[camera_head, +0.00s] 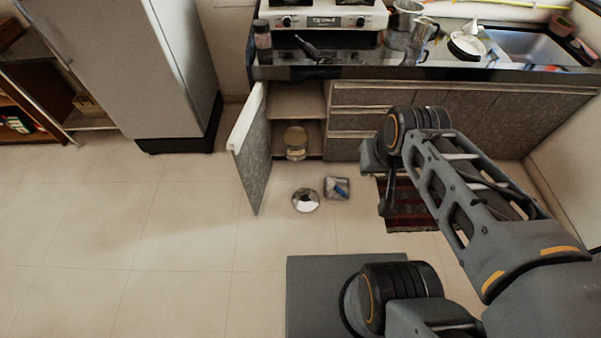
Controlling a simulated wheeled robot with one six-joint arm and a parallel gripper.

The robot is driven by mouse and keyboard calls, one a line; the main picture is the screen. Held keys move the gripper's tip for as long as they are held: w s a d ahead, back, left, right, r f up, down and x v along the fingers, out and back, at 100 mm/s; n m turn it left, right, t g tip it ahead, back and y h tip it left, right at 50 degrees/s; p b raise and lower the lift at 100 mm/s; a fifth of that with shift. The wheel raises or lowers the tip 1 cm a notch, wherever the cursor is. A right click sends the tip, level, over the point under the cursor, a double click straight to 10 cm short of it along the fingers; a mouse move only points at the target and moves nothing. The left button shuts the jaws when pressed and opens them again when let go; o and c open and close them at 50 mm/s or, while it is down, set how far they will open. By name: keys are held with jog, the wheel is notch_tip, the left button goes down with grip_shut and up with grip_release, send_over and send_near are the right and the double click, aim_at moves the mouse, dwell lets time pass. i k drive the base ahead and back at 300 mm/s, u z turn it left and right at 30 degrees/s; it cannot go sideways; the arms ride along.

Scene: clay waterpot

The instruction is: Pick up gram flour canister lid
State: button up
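A round, shiny metal lid (306,200) lies flat on the tiled floor in front of the open cabinet. A pale cylindrical canister (295,143) stands inside the cabinet's lower space; I cannot read its label. My gripper (386,208) seems to be the dark part hanging down at the end of my arm, right of the lid and apart from it. It is small and seen edge-on, so I cannot tell whether it is open or shut. Nothing is seen held in it.
A small packet with a blue patch (337,188) lies just right of the lid. The open cabinet door (251,150) stands out to the lid's left. A dark red mat (410,212) lies under my arm. Floor left of the door is clear, up to a fridge (170,70).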

aim_at(304, 200)
jog(key=z, duration=0.05)
jog(key=k, duration=0.5)
jog(key=u, duration=0.85)
jog(key=i, duration=1.95)
jog(key=z, duration=0.55)
